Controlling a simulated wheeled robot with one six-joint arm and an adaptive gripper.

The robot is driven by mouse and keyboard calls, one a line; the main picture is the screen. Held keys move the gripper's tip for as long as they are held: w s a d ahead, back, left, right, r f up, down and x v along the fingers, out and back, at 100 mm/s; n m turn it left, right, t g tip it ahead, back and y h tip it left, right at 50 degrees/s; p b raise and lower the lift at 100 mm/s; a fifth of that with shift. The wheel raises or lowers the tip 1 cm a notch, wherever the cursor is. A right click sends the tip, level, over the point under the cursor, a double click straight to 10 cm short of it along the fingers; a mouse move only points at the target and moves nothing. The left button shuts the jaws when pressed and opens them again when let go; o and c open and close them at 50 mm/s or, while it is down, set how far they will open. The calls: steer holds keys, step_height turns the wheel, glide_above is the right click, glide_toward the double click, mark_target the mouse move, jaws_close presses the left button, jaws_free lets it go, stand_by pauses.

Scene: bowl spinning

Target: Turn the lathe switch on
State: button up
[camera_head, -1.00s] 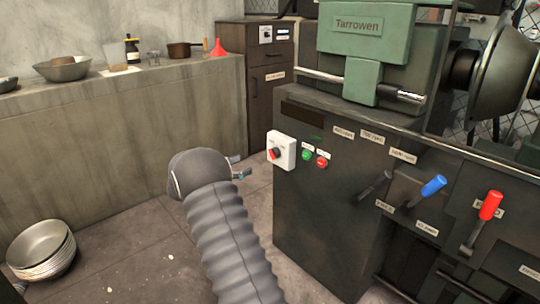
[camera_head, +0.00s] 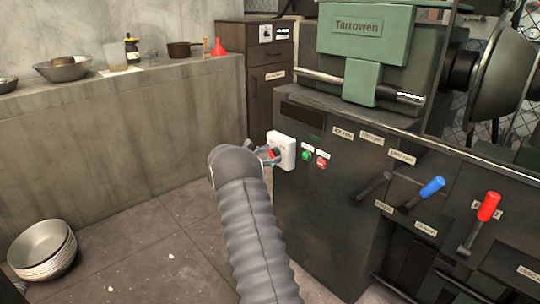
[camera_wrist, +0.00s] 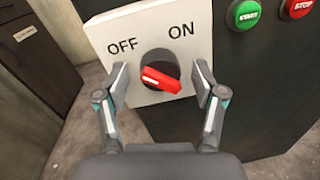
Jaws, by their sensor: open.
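The lathe switch is a white plate (camera_wrist: 103,38) marked OFF on the left and ON on the right, with a red knob (camera_wrist: 162,80) on a dark round base. In the wrist view, the red bar of the knob lies slanted, its left end higher than its right. My gripper (camera_wrist: 161,84) is open, with one finger on each side of the knob; gaps show between fingers and knob. In the head view, my gripper (camera_head: 268,156) is at the white switch plate (camera_head: 287,147) on the lathe's front left, and partly hides the knob.
A green START button (camera_wrist: 244,14) and a red STOP button (camera_wrist: 297,7) are right of the switch. Blue (camera_head: 432,187) and red (camera_head: 488,207) levers stick out farther right. Stacked bowls (camera_head: 42,250) sit on the floor at left. Open floor lies left of the lathe.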

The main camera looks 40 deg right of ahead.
steer(key=c, duration=1.1)
steer(key=shift+c, duration=0.2)
steer(key=shift+m+b, duration=0.3)
steer(key=shift+b, duration=0.25)
steer(key=m+b, duration=0.1)
steer(key=b, duration=0.1)
steer(key=m+b, duration=0.1)
steer(key=b, duration=0.1)
steer(key=shift+f, duration=0.25)
steer(key=m+b, duration=0.4)
steer(key=b, duration=0.2)
steer(key=shift+s+r+m, duration=0.1)
steer(key=shift+m, duration=0.3)
steer(key=m, duration=0.1)
steer(key=m+b, duration=0.1)
steer(key=m, duration=0.2)
steer(key=shift+r+t+y, duration=0.25)
steer(key=shift+t+y, duration=0.05)
steer(key=shift+y, duration=0.1)
steer(key=m, duration=0.5)
steer(key=shift+s+m+t, duration=0.1)
steer(key=shift+m+t, duration=0.2)
